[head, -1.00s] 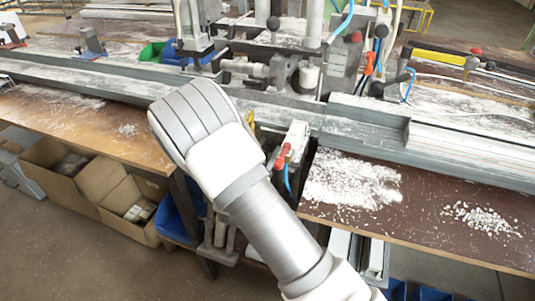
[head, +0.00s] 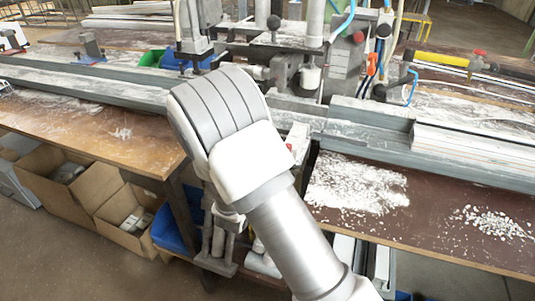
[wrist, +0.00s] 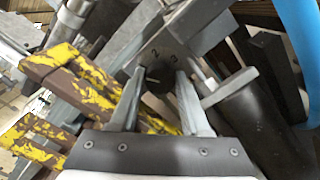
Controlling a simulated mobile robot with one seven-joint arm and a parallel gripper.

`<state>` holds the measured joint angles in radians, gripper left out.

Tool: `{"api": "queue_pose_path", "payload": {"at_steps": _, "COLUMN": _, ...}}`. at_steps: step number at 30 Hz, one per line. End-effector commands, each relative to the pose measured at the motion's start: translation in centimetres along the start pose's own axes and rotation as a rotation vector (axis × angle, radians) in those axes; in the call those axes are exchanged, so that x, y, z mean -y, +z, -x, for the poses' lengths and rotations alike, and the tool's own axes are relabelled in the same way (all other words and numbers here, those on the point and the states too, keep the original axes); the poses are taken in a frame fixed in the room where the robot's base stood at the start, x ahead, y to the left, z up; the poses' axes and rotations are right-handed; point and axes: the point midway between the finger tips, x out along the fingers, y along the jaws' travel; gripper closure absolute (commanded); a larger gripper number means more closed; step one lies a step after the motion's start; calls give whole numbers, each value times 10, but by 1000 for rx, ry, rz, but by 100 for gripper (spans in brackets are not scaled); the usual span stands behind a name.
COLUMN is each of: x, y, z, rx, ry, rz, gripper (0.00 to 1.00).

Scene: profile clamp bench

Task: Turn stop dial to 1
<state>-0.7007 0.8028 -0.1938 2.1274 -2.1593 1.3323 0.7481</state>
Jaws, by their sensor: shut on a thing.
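The stop dial (wrist: 160,84) is a dark round knob in the wrist view, on a grey plate marked with the numerals 2 and 3. The 1 cannot be made out. A short pale mark shows at the knob's left side; its exact setting is hard to read. My gripper (wrist: 161,76) is shut on the dial, one finger at its left and one at its right. In the head view my arm hides the gripper and the dial.
Worn yellow-and-brown bars (wrist: 75,85) lie left of the fingers. A grey bracket (wrist: 228,90) stands close on the right, with a blue hose (wrist: 300,50) beyond. In the head view a long grey profile rail (head: 450,160) crosses the bench, with white chips (head: 355,185) in front.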

Motion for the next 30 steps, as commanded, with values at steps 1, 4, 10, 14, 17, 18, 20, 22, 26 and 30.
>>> {"api": "queue_pose_path", "payload": {"at_steps": 1, "x": 0, "y": -1, "z": 1, "rx": -3, "ry": -1, "rz": 1, "gripper": 100}}
{"api": "queue_pose_path", "payload": {"at_steps": 4, "x": 0, "y": -1, "z": 1, "rx": -3, "ry": -1, "rz": 1, "gripper": 100}}
{"api": "queue_pose_path", "payload": {"at_steps": 10, "x": 0, "y": -1, "z": 1, "rx": -2, "ry": -1, "rz": 2, "gripper": 41}}
{"api": "queue_pose_path", "payload": {"at_steps": 14, "x": 0, "y": 0, "z": 0, "rx": -2, "ry": -1, "rz": 2, "gripper": 41}}
{"api": "queue_pose_path", "payload": {"at_steps": 17, "x": 0, "y": 0, "z": 1, "rx": -1, "ry": -1, "rz": 2, "gripper": 41}}
{"api": "queue_pose_path", "payload": {"at_steps": 18, "x": 0, "y": 0, "z": 2, "rx": -2, "ry": -1, "rz": 2, "gripper": 41}}
{"api": "queue_pose_path", "payload": {"at_steps": 20, "x": 0, "y": -1, "z": 7, "rx": -3, "ry": -1, "rz": 1, "gripper": 41}}
{"api": "queue_pose_path", "payload": {"at_steps": 22, "x": -1, "y": -1, "z": 15, "rx": -4, "ry": -1, "rz": 1, "gripper": 41}}
{"api": "queue_pose_path", "payload": {"at_steps": 26, "x": -1, "y": -1, "z": 42, "rx": -6, "ry": 1, "rz": 3, "gripper": 41}}
{"api": "queue_pose_path", "payload": {"at_steps": 30, "x": -1, "y": -1, "z": 77, "rx": -7, "ry": 1, "rz": 3, "gripper": 41}}
